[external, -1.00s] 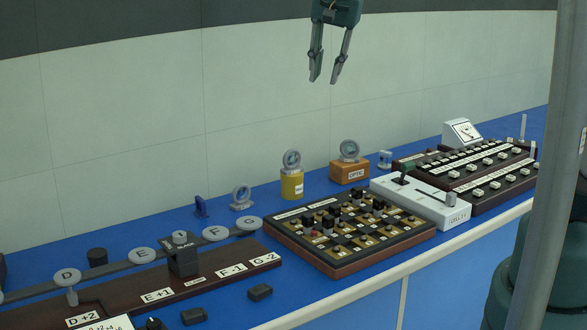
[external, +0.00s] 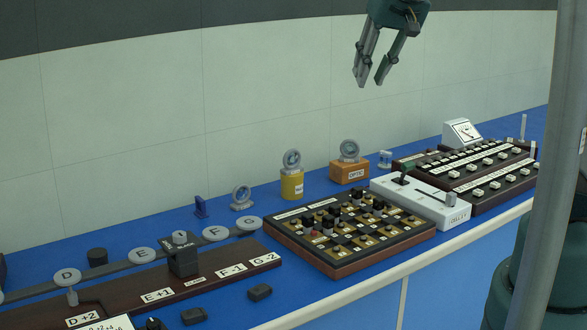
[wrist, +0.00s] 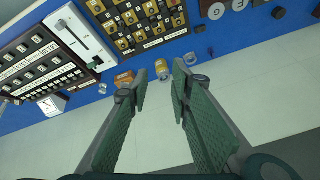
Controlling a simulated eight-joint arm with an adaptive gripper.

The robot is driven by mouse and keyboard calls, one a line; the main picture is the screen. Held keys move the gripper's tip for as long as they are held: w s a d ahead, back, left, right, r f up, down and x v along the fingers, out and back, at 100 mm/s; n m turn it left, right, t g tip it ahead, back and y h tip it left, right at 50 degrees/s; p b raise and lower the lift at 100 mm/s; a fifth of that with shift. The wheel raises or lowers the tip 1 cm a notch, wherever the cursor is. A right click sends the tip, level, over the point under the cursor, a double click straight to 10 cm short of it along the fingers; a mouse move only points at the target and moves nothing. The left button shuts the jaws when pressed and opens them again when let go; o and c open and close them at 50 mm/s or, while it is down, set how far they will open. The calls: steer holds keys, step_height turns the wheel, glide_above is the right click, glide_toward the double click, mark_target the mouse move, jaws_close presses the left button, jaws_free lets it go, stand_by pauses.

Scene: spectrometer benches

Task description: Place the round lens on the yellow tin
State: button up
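A yellow tin (external: 292,186) stands on the blue bench top in the external view. A round lens (external: 292,160) in a grey ring appears upright on top of it. My gripper (external: 370,84) is open and empty, high above the bench, up and right of the tin.
A chequered block board (external: 340,262) lies in front of the tin. A white switch box (external: 430,208) and dark key panels (external: 480,160) stand to the right. A dark rail with lettered discs (external: 180,283) is at the left. A blue upright piece (external: 200,207) stands behind it.

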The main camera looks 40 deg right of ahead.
steer(key=s+f+n+t, duration=0.1)
steer(key=s+f+n, duration=0.3)
steer(key=s, duration=0.7)
steer(key=shift+s+a+n+t, duration=0.25)
steer(key=shift+a+n+t, duration=0.05)
steer(key=shift+a+t, duration=0.15)
